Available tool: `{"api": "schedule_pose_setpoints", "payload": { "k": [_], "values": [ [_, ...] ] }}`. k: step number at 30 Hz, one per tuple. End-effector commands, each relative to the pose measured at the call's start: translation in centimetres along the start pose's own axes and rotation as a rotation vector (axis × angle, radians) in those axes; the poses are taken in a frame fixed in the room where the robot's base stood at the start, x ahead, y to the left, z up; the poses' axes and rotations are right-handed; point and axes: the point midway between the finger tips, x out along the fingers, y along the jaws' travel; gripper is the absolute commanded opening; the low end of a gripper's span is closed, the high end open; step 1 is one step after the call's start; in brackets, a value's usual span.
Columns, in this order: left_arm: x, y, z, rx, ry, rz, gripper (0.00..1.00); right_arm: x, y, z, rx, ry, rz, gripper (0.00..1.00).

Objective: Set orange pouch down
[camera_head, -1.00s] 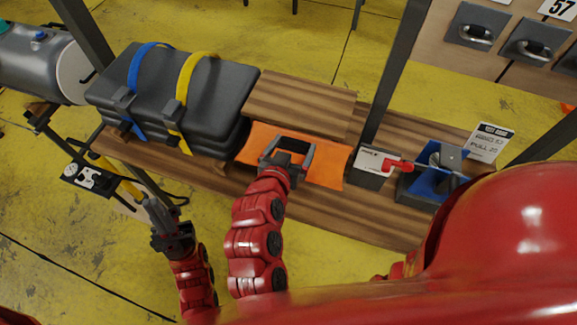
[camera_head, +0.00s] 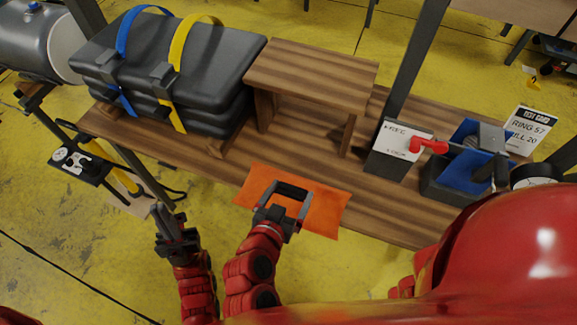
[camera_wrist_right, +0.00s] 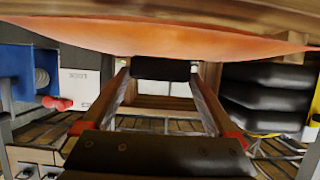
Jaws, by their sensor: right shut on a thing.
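The orange pouch (camera_head: 325,212) is a flat orange sheet-like piece at the front edge of the wooden bench, in front of the small wooden riser. It also spans the top of the right wrist view (camera_wrist_right: 150,38). My right gripper (camera_head: 290,190) lies over its middle and is shut on it, around a dark bar on the pouch. Whether the pouch touches the bench is hard to tell; its near side reaches past the bench edge. My left gripper (camera_head: 165,222) is left of the pouch, apart from it, by the bench's front; its finger gap is unclear.
The wooden riser (camera_head: 312,68) stands on the bench (camera_head: 225,160), with open space beneath. Strapped dark cases (camera_head: 200,90) are on the left. A white box with a red lever (camera_head: 398,140), a blue-lined vise-like device (camera_head: 465,175) and a test card (camera_head: 528,128) are on the right.

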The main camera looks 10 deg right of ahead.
Motion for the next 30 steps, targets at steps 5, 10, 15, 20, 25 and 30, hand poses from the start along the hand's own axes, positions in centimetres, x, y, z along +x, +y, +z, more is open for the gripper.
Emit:
{"api": "schedule_pose_setpoints", "payload": {
  "k": [5,10,15,20,25,30],
  "values": [
    [1.0,-0.1,-0.2,0.0,0.0,0.0,0.0,3.1,-1.2,-1.2,0.001,-0.002,0.01,0.16],
    [1.8,-0.1,-0.3,0.0,0.0,0.0,0.0,6.1,-2.5,-2.0,0.001,-0.003,0.01,0.16],
    [2.2,-0.1,-0.4,0.0,0.0,0.0,0.0,8.0,-3.5,-2.6,0.001,0.0,0.004,0.16],
    [2.5,-0.1,-0.4,0.0,0.0,0.0,0.0,8.9,-4.0,-2.9,0.002,0.001,0.001,0.16],
    [3.4,-0.2,-0.6,0.0,0.0,0.0,0.0,10.1,-4.0,-0.7,-0.006,-0.002,0.002,0.16],
    [3.5,-0.2,-0.6,0.0,0.0,0.0,0.0,10.5,-4.0,0.6,-0.003,-0.001,0.001,0.16]
  ]
}}
